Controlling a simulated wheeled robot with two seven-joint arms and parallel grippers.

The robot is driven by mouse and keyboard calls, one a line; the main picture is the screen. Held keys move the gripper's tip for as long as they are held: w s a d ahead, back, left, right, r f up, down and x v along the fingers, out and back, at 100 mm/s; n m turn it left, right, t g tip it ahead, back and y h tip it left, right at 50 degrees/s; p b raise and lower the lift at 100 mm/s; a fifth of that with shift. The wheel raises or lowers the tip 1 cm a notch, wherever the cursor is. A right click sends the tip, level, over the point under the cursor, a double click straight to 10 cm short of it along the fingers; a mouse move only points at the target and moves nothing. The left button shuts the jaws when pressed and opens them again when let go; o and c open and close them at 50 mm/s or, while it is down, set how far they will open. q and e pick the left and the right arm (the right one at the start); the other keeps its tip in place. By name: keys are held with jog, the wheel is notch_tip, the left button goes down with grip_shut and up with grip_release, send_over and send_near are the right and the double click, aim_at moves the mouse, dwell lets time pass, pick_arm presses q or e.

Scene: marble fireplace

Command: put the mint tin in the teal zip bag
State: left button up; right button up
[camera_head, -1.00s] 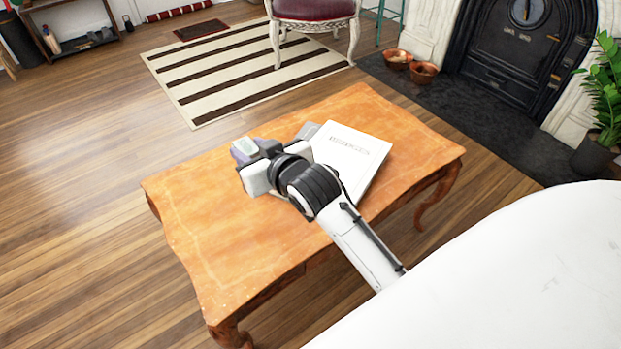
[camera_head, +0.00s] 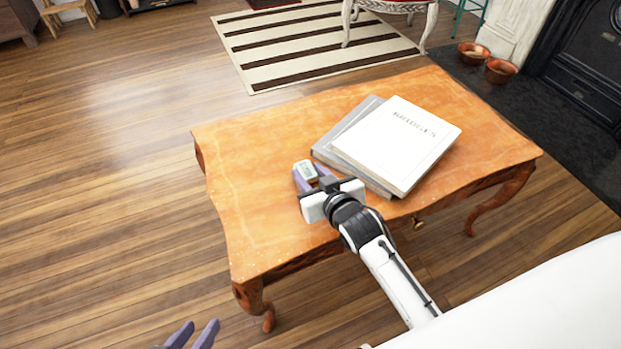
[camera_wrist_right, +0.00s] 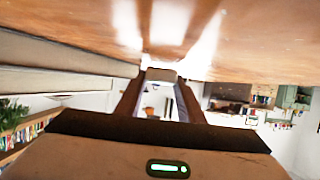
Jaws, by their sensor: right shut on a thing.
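The mint tin (camera_head: 305,171) is a small pale, whitish-green thing between the purple fingertips of my right gripper (camera_head: 309,174). The gripper is shut on it, over the table's near left-middle part. In the right wrist view, a pale end of the tin (camera_wrist_right: 161,75) shows between the two fingers, close to the tabletop. I cannot tell whether it touches the wood. My left gripper (camera_head: 193,335) shows only its purple fingers at the bottom edge of the head view, apart and empty. The teal zip bag is not seen in any view.
The orange wooden table (camera_head: 255,215) is bare on its left side. A white book (camera_head: 397,145) lies on a grey book (camera_head: 335,150), just right of and behind my right gripper. A striped rug (camera_head: 310,45) and copper bowls (camera_head: 500,70) are on the floor beyond.

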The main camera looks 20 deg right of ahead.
jog(key=shift+f, duration=0.2)
jog(key=shift+f, duration=0.15)
jog(key=o, duration=1)
